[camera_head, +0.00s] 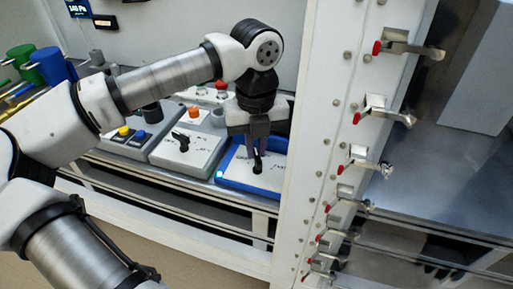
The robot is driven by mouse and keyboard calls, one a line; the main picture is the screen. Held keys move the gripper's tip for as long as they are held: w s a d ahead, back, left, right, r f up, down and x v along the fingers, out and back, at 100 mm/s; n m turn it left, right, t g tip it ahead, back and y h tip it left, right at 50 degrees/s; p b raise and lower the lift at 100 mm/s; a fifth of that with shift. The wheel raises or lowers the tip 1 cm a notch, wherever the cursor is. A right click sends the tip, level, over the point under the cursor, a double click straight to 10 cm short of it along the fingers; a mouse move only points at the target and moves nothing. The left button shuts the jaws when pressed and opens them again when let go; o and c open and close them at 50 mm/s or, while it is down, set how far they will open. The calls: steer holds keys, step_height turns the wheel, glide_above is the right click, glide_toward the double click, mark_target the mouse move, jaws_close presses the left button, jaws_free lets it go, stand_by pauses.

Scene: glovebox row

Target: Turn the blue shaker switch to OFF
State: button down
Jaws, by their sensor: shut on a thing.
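The blue shaker box (262,186) with a pale top panel sits at the right end of the row on the shelf. The fingers hide the upper part of the handle. The panel lettering is too small to read, so the switch position cannot be told.
A grey box with a black knob (183,141) and an orange button stands left of the blue box. Another grey box with yellow and blue buttons (126,131) is further left. A white post (322,120) with several red-tipped latches (376,47) rises close to the right.

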mark_target(256, 151)
steer(key=c, duration=1.5)
jaws_free()
step_height(256, 151, up, 14)
steer(key=shift+f+b, duration=0.1)
steer(key=shift+b, duration=0.4)
